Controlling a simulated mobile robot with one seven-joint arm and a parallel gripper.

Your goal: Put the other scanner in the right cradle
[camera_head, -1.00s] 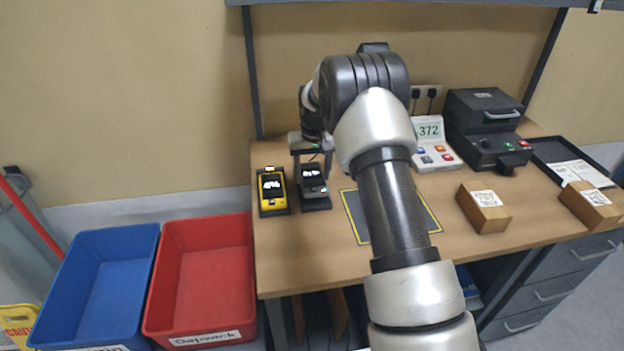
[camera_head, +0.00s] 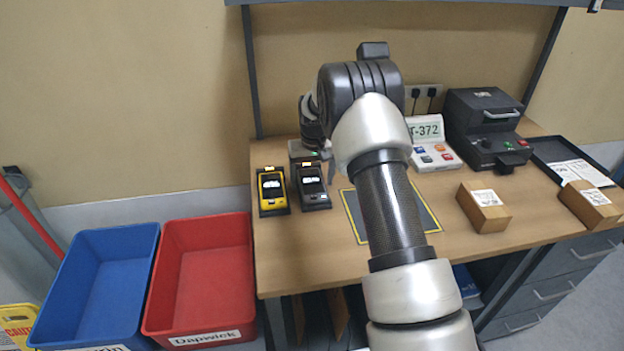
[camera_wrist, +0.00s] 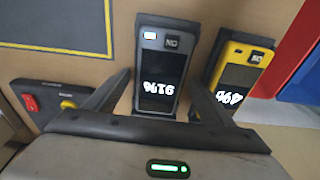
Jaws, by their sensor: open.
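The grey scanner (camera_head: 312,181) lies in the right black cradle (camera_head: 317,207), screen up. The yellow scanner (camera_head: 271,185) lies in the left black cradle (camera_head: 273,213), just beside it. My gripper (camera_wrist: 161,82) is open, with one finger on each side of the grey scanner (camera_wrist: 160,80) in the wrist view. Nothing is held between the fingers as far as I can see. Whether the fingers touch the scanner's sides cannot be told. The yellow scanner also shows in the wrist view (camera_wrist: 236,74), outside my right-hand finger.
A blue bin (camera_head: 62,290) and a red bin (camera_head: 158,290) stand left of the bench. A dark mat (camera_head: 355,214) with a yellow border lies right of the cradles.

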